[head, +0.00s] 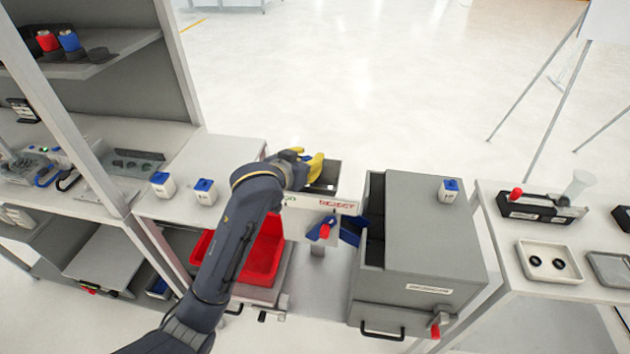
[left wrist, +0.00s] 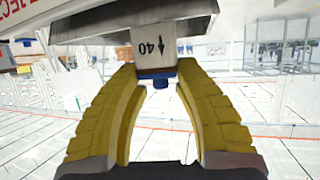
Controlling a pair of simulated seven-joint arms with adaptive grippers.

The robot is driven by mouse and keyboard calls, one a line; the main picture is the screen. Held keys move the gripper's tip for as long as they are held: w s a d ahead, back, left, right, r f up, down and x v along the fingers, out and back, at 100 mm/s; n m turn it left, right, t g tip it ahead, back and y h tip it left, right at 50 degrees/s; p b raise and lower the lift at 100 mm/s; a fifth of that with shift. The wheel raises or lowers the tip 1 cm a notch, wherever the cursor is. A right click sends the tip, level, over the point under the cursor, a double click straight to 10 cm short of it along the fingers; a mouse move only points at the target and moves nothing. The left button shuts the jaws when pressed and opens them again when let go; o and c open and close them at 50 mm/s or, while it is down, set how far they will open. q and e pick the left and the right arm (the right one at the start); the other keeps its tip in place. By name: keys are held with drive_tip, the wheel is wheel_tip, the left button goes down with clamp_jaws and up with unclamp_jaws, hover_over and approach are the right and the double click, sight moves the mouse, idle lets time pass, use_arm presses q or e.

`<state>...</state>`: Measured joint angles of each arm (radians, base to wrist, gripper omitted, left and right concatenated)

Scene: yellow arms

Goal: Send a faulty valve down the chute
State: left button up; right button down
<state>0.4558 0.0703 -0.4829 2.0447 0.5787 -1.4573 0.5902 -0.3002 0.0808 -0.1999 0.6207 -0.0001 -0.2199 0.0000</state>
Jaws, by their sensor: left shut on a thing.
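My left gripper (head: 313,163) is over the grey hopper (head: 331,172) behind the white sign marked REJECT (head: 337,205). In the left wrist view, its yellow fingers (left wrist: 160,85) are shut on a white valve (left wrist: 151,45) with a blue and dark end, marked 40 with an arrow. The fingers hide this valve in the head view. Two white valves with blue tops, one at the left (head: 162,185) and one beside it (head: 205,192), stand on the left bench. Another valve (head: 449,190) stands on the grey cabinet (head: 425,235). My right gripper is not in view.
A red bin (head: 264,255) sits below the sign, partly behind my left arm. A blue part (head: 350,231) is beside the cabinet's open side. A right bench (head: 510,222) holds trays and fixtures. Shelf posts stand at the left.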

use_arm(q)
drive_tip(key=o, duration=1.3)
drive_tip(key=v, duration=1.2)
drive_tip(key=shift+a, duration=0.1)
